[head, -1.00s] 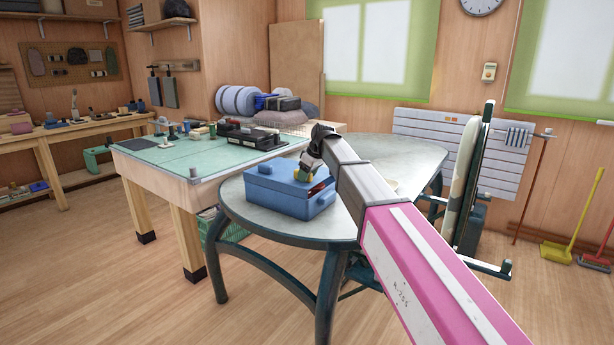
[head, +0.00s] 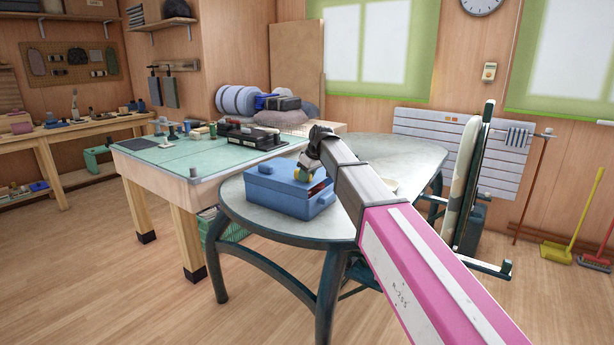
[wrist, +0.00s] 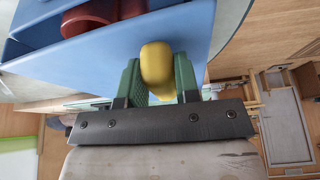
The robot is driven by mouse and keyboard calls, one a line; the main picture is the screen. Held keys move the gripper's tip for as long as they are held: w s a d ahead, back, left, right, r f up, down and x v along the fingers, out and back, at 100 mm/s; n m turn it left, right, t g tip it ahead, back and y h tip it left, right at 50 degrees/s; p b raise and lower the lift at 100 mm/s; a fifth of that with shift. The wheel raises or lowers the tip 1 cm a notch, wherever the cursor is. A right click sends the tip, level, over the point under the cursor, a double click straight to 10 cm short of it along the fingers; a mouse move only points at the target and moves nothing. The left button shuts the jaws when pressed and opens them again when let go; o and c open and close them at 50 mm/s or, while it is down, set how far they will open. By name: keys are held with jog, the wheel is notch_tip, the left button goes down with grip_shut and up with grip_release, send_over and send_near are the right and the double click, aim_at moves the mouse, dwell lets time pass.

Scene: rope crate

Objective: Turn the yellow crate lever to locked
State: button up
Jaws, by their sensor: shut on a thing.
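The blue crate (head: 275,196) stands on the grey round-ended table (head: 240,208). Its yellow lever (wrist: 157,68) is on the crate's side in the wrist view, between the two green fingers of my gripper (wrist: 158,80). The fingers are shut on the lever. A red part (wrist: 88,18) shows at the crate's opening in the wrist view. Whether the lever stands at locked cannot be told.
A green-topped workbench (head: 165,158) with a black tool tray (head: 248,135) stands to the left behind the crate. An ironing board (head: 466,185) stands at the right. The floor at the front left is clear.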

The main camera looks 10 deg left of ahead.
aim_at(293, 182)
jog(key=m, duration=0.2)
jog(key=s+a+m+t, duration=0.1)
jog(key=m, duration=0.1)
jog(key=shift+s+h, duration=0.2)
jog(key=shift+h, duration=0.2)
jog(key=m, duration=0.2)
jog(key=a+m+t+h, duration=0.1)
jog(key=shift+s+a+m, duration=0.1)
jog(key=shift+s+m, duration=0.25)
jog(key=shift+m, duration=0.05)
jog(key=m, duration=0.1)
jog(key=a+m+h, duration=0.1)
jog(key=m, duration=0.1)
jog(key=m+h, duration=0.1)
jog(key=shift+s+a+t, duration=0.15)
jog(key=shift+a+t, duration=0.15)
jog(key=shift+a, duration=0.05)
jog(key=shift+a+m+h, duration=0.25)
jog(key=shift+m+h, duration=0.05)
jog(key=shift+m, duration=0.55)
jog(key=shift+a+m+h, duration=0.3)
jog(key=shift+m, duration=0.6)
jog(key=shift+a+m+h, duration=0.25)
jog(key=shift+m+h, duration=0.05)
jog(key=shift+m, duration=0.55)
jog(key=o, duration=0.9)
jog(key=v, duration=1)
jog(key=shift+r, duration=0.45)
